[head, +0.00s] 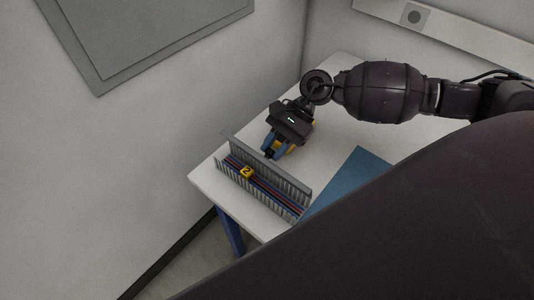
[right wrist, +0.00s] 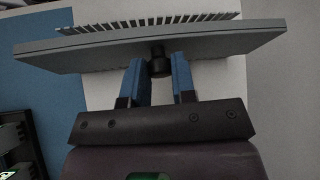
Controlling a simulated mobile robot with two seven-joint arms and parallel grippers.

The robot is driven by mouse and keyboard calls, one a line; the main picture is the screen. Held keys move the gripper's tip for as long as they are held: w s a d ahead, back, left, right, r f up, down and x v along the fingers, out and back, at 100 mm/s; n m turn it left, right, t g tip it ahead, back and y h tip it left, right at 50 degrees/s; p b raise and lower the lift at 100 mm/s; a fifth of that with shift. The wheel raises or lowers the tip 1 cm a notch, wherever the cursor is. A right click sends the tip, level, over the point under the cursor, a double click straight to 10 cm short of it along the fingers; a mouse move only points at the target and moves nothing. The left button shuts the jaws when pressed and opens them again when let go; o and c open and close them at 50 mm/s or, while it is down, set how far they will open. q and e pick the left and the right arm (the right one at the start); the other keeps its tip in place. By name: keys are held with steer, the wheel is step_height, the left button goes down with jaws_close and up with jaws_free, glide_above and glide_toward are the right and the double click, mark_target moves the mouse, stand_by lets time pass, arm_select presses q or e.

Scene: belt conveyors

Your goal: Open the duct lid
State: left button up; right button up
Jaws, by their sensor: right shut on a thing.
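The wire duct (head: 232,170) is a long grey trough with slotted walls on the table. Red, blue and dark cables and a yellow tag marked 2 (head: 246,172) show inside it, so its top is uncovered. The lid (right wrist: 90,45) is a long grey panel with a small dark knob (right wrist: 158,64). In the head view it appears to stand up along the duct's far side. My right gripper (head: 269,153) is behind that side, its blue fingers shut on the knob in the right wrist view (right wrist: 158,72). My left gripper is not in view.
A blue mat (head: 352,180) lies to the right. Walls stand close on the left and behind. Dark items with green parts (right wrist: 15,150) show at the wrist view's lower left.

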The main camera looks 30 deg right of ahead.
steer(key=shift+d+f+y+b, duration=0.25)
steer(key=shift+f+y+b, duration=0.2)
steer(key=shift+f, duration=0.2)
steer(key=shift+w+d+g+y+b, duration=0.1)
steer(key=shift+d+g+y+b, duration=0.05)
steer(key=shift+g+y+b, duration=0.3)
steer(key=shift+w+d+f+y+b, duration=0.15)
steer(key=shift+d+y+b, duration=0.15)
steer(key=shift+y+b, duration=0.35)
steer(key=shift+d+y+b, duration=0.15)
steer(key=shift+y+b, duration=0.2)
steer(key=shift+b, duration=0.2)
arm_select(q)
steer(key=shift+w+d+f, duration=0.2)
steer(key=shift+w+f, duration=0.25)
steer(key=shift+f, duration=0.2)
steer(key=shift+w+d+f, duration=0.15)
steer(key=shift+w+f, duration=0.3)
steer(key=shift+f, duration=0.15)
arm_select(e)
steer(key=shift+w+d, duration=0.1)
steer(key=shift+y, duration=0.3)
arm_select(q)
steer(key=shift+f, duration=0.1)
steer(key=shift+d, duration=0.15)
arm_select(e)
steer(key=o, duration=0.9)
steer(key=shift+d, duration=0.1)
